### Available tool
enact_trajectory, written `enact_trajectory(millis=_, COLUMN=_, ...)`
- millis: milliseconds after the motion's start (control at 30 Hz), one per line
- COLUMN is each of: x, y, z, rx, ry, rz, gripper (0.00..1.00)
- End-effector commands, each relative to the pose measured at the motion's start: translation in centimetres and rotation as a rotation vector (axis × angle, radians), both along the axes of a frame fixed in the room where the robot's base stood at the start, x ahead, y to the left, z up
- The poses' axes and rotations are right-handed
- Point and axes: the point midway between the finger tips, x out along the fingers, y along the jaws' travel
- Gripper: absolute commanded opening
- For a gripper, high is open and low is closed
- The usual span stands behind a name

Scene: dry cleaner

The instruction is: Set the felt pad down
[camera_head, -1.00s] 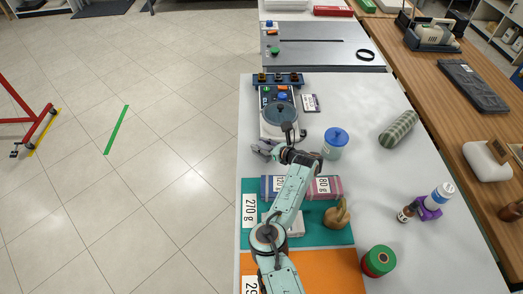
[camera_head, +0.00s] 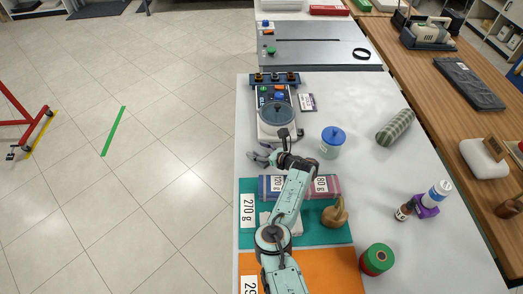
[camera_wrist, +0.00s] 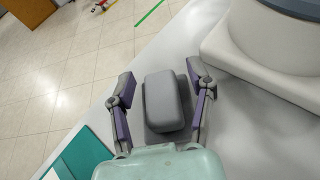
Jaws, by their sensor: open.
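A grey rounded block on a darker grey slab, which looks like the felt pad (camera_wrist: 164,103), lies between my fingers in the wrist view. It appears to rest on the white tabletop near its left edge. My gripper (camera_wrist: 160,78) is open, one finger on each side, with a visible gap to the block on both sides. In the head view my gripper (camera_head: 258,157) is low over the table, just in front of the scale (camera_head: 277,113). The pad is too small and covered there to make out clearly.
The scale's round base (camera_wrist: 275,45) is close on the right in the wrist view. A blue-lidded jar (camera_head: 333,143) stands right of my gripper. The table's left edge is close.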

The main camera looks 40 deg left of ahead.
Motion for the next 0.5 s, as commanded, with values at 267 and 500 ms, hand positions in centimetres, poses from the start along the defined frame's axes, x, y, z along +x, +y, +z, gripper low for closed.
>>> enact_trajectory(millis=267, x=0.1, y=-2.5, z=1.3, rx=-0.003, ry=-0.003, rz=-0.003, gripper=0.55)
enact_trajectory(millis=500, x=0.1, y=-7.5, z=3.3, rx=-0.003, ry=-0.003, rz=-0.005, gripper=0.55)
